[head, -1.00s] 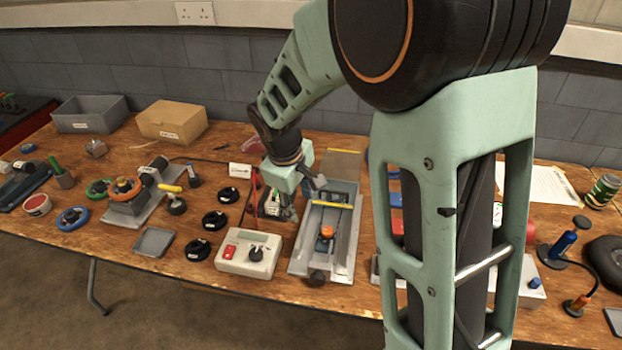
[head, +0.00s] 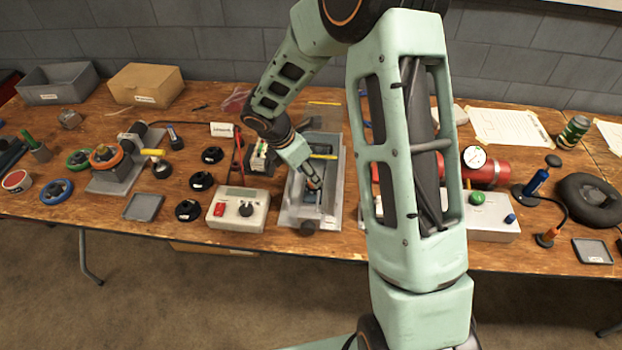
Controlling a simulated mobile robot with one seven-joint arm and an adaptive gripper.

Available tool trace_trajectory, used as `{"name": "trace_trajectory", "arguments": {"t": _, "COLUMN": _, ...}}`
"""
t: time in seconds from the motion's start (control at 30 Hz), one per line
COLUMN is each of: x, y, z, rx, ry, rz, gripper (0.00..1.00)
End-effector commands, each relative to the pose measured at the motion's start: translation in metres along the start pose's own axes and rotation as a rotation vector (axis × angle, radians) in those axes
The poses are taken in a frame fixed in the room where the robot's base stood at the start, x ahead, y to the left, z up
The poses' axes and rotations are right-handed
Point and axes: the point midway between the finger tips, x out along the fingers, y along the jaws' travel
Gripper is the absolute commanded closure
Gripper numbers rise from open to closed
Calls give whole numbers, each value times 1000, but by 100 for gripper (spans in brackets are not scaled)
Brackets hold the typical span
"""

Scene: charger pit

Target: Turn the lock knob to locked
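A grey metal tray-like fixture (head: 334,192) stands on the bench, with a yellow bar (head: 323,156) across it. Inside it is a dark block (head: 311,198), with a small orange part near my fingertips. A round black knob (head: 307,228) sits at the fixture's front edge. I cannot tell which of these is the lock knob, and no locked marking is readable. My gripper (head: 313,183) points down into the fixture, at or just above the block. Its fingers cover most of the orange part. Whether they touch it or are closed is too small to tell.
A white control box (head: 228,207) with a red switch and black knob stands left of the fixture. A rack with small modules (head: 261,160) stands close behind it. A red cylinder with a gauge (head: 487,173) and a white box (head: 490,222) are to the right. My arm hides the middle right.

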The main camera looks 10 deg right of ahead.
Motion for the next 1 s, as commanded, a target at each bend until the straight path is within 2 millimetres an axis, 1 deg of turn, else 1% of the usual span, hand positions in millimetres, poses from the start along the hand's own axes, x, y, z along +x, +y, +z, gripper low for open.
{"name": "trace_trajectory", "arguments": {"t": 0.03, "x": 10, "y": -1, "z": -1, "rx": -1, "ry": 1, "rz": -3, "gripper": 59}}
{"name": "trace_trajectory", "arguments": {"t": 0.1, "x": 20, "y": 0, "z": -1, "rx": 0, "ry": 2, "rz": -2, "gripper": 59}}
{"name": "trace_trajectory", "arguments": {"t": 0.23, "x": 32, "y": 0, "z": 0, "rx": 1, "ry": 0, "rz": -1, "gripper": 59}}
{"name": "trace_trajectory", "arguments": {"t": 0.37, "x": 36, "y": 0, "z": 0, "rx": 1, "ry": 0, "rz": 1, "gripper": 59}}
{"name": "trace_trajectory", "arguments": {"t": 0.6, "x": 36, "y": 0, "z": 0, "rx": 2, "ry": 0, "rz": 1, "gripper": 59}}
{"name": "trace_trajectory", "arguments": {"t": 0.9, "x": 36, "y": 0, "z": 0, "rx": 1, "ry": 0, "rz": 1, "gripper": 92}}
{"name": "trace_trajectory", "arguments": {"t": 0.97, "x": 36, "y": 0, "z": 0, "rx": 1, "ry": 0, "rz": 1, "gripper": 99}}
{"name": "trace_trajectory", "arguments": {"t": 1.0, "x": 36, "y": 0, "z": 0, "rx": 1, "ry": 0, "rz": 1, "gripper": 100}}
